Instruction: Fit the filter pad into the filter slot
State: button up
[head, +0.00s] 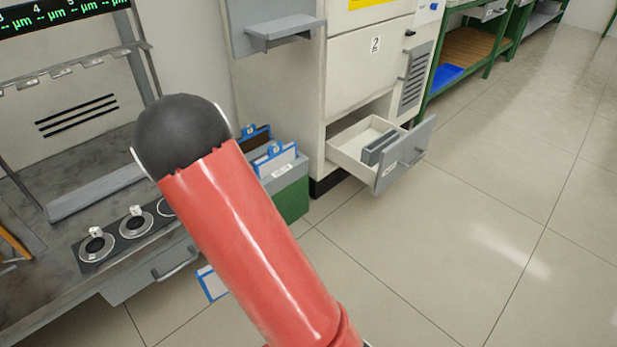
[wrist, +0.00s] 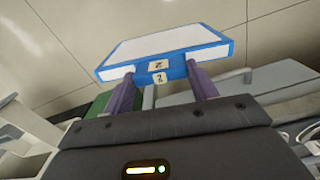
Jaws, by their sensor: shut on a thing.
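The filter pad, a flat block with a white face and blue edges (wrist: 168,42), shows in the wrist view. Two small tags, one reading 2, are on its near edge. My gripper (wrist: 161,76) is shut on it, with a purple finger at each side. In the head view my red arm hides the gripper. A blue-edged white piece (head: 211,284) shows beside the arm there; I cannot tell whether it is the held pad. A grey block (head: 380,147) sits in the open drawer of the cabinet marked 2. It may hold the filter slot; no opening is clear.
The open drawer (head: 403,160) juts over the floor. A green box with blue clipboards (head: 289,190) stands left of the cabinet (head: 350,80). A grey workbench (head: 62,250) with round dishes is at left. The floor at right (head: 480,230) is clear.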

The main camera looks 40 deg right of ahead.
aim_at(382, 140)
jog(key=l+z, duration=0.1)
jog(key=z, duration=0.4)
jog(key=i+z, duration=0.1)
jog(key=z, duration=0.4)
jog(key=l+z, duration=0.1)
jog(key=z, duration=0.35)
